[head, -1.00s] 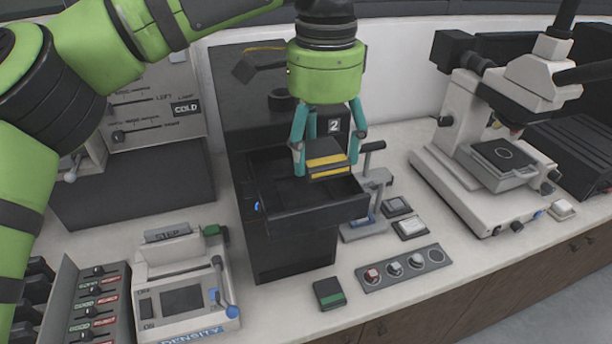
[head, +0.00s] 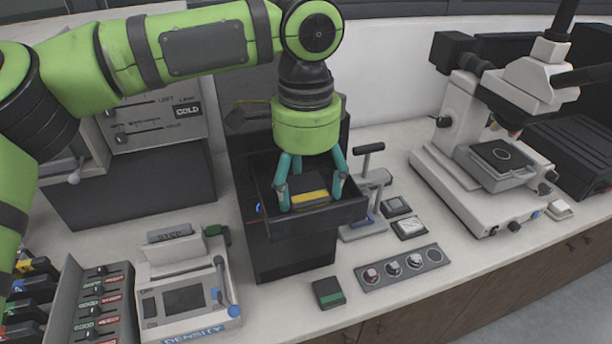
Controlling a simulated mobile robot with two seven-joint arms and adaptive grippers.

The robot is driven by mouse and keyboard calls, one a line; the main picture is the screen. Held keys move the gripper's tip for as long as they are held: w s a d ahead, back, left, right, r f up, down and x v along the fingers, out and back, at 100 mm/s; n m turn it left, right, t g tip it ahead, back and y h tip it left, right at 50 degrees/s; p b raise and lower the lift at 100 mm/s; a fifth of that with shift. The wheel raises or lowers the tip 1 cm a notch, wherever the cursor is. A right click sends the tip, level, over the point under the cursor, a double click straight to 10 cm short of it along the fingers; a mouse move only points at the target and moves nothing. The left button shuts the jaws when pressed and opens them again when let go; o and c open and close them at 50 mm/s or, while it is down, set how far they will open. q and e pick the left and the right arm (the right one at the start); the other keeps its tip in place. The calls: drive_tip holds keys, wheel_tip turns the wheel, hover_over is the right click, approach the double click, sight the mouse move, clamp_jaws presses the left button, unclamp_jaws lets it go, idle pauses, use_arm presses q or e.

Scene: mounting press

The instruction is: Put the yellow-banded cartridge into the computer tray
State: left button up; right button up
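The yellow-banded cartridge (head: 310,197) is dark with a yellow stripe on its near side. The cartridge sits low within the walls of the open computer tray (head: 318,219), a black tray pulled out from the dark computer (head: 243,160). Whether the cartridge touches the tray floor cannot be told. My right gripper is not in view.
A green-banded cartridge (head: 328,293) lies on the bench in front. A density meter (head: 187,295) stands at the left, a small lever press (head: 367,205) just right of the tray, and a microscope (head: 500,150) farther right. A strip with round wells (head: 403,266) lies at the front.

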sight(306, 188)
use_arm(q)
drive_tip(key=shift+r, duration=0.1)
idle(0.3)
drive_tip(key=shift+r, duration=0.3)
wheel_tip(306, 188, up, 12)
drive_tip(key=b, duration=0.1)
drive_tip(key=shift+f, duration=0.2)
